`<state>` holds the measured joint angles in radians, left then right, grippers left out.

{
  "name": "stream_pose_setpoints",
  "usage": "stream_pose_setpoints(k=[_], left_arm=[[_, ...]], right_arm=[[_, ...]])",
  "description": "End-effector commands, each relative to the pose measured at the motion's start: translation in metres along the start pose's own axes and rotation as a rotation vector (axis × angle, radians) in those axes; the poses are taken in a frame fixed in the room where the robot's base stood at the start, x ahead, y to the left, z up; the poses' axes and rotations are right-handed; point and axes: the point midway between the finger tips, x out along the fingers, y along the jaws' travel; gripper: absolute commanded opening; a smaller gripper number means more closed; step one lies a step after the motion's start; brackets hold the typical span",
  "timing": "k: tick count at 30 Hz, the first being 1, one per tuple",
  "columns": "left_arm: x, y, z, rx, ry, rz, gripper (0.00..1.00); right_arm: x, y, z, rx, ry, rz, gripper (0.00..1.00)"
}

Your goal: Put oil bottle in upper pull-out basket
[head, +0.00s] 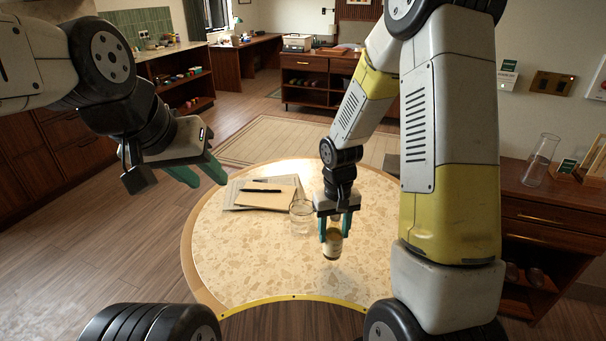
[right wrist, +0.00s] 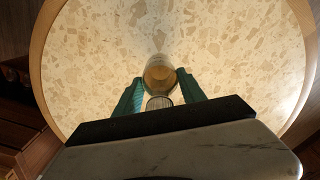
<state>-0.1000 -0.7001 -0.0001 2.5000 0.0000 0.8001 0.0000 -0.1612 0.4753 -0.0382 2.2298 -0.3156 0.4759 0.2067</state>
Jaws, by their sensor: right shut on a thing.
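The oil bottle (head: 332,244) is a small, yellowish bottle over the round table in the head view. My right gripper (head: 335,228) points down and is shut on it, with the green fingers on either side. In the right wrist view the bottle (right wrist: 160,75) sits between the two fingertips (right wrist: 158,88). I cannot tell whether its base touches the table. My left gripper (head: 205,172) hangs empty to the left of the table, its green fingers seen from the side with the gap unclear. No pull-out basket can be made out.
The round speckled table (head: 240,255) also carries a clear glass (head: 302,217) just left of the bottle, and papers with a pen (head: 260,190). A glass carafe (head: 541,160) stands on the wooden cabinet at right. Wooden floor is free at left.

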Motion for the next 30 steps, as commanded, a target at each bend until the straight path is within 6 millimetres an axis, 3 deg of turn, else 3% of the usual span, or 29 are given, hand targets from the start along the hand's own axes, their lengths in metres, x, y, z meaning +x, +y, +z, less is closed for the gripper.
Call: stream_pose_setpoints(k=[4, 8, 11, 24, 30], left_arm=[[0.0, 0.0, 0.0, 0.0, 0.0, 0.0, 0.36], [0.0, 0.0, 0.0, 0.0, 0.0, 0.0, 0.36], [0.0, 0.0, 0.0, 0.0, 0.0, 0.0, 0.36], [0.0, 0.0, 0.0, 0.0, 0.0, 0.0, 0.36], [0.0, 0.0, 0.0, 0.0, 0.0, 0.0, 0.36]], right_arm=[[0.003, -0.029, 0.029, -0.128, -0.001, 0.0, 0.0], [0.005, -0.037, 0.035, -0.179, 0.0, -0.001, 0.0], [0.007, -0.032, 0.02, -0.184, 0.001, -0.001, 0.0], [0.018, 0.004, -0.082, -0.183, 0.0, -0.002, 0.0], [0.019, 0.011, -0.101, -0.185, 0.0, -0.001, 0.0]])
